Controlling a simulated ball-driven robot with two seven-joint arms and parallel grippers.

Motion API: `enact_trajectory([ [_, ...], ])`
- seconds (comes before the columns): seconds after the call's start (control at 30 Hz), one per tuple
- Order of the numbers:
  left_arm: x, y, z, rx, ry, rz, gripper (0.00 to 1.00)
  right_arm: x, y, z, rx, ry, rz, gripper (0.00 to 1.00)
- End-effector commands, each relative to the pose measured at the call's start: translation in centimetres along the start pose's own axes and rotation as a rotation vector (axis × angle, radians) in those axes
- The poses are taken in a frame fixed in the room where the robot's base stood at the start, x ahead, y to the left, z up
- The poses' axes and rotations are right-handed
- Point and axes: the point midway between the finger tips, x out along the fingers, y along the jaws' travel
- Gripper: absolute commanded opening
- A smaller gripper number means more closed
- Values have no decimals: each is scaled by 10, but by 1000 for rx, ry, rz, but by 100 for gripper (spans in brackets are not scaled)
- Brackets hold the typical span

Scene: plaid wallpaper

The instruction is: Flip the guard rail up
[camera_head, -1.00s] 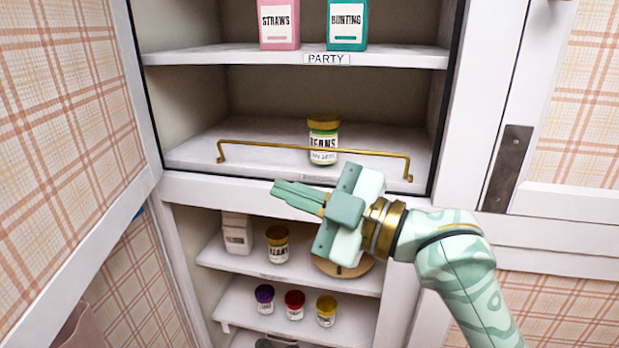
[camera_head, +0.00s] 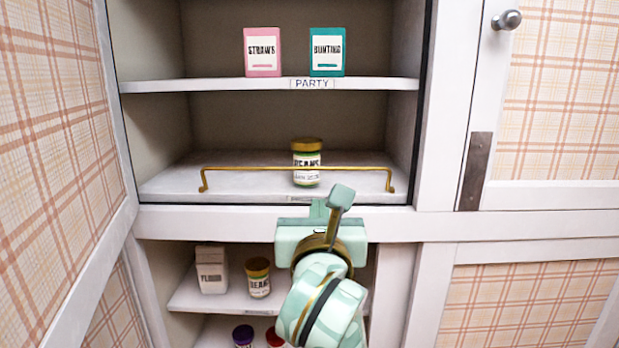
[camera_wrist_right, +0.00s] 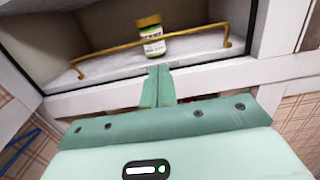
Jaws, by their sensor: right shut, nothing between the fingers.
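The brass guard rail (camera_head: 250,168) runs along the front of the shelf (camera_head: 165,188), with a bent end at each side. It stands in front of a jar of beans (camera_head: 306,163). The rail also shows in the right wrist view (camera_wrist_right: 110,53), above the fingertips. My right gripper (camera_head: 319,207) is below the rail, in front of the shelf's lower frame, pointing at the cabinet. Its fingers are shut together and empty in the right wrist view (camera_wrist_right: 158,72), apart from the rail. My left gripper is not in view.
An open plaid door (camera_head: 50,140) stands at the left and closed doors at the right (camera_head: 560,100). The upper shelf holds a pink straws box (camera_head: 262,52) and a teal bunting box (camera_head: 327,52). Below are a flour carton (camera_head: 211,270) and another jar (camera_head: 258,278).

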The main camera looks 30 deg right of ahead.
Motion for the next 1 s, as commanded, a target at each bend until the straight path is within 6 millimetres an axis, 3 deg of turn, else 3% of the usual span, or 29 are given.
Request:
enact_trajectory([
  [0.17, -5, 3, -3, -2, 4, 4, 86, 23, -1, 2, 1, -1, -4, 0],
  [0.6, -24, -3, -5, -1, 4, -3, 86, 112, -1, 3, -1, -1, -4, 0],
  [0.8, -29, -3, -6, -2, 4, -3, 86, 133, -1, 2, 1, -2, -4, 0],
  [1.0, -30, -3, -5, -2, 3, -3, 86, 138, -1, 1, 3, -2, -3, 0],
])
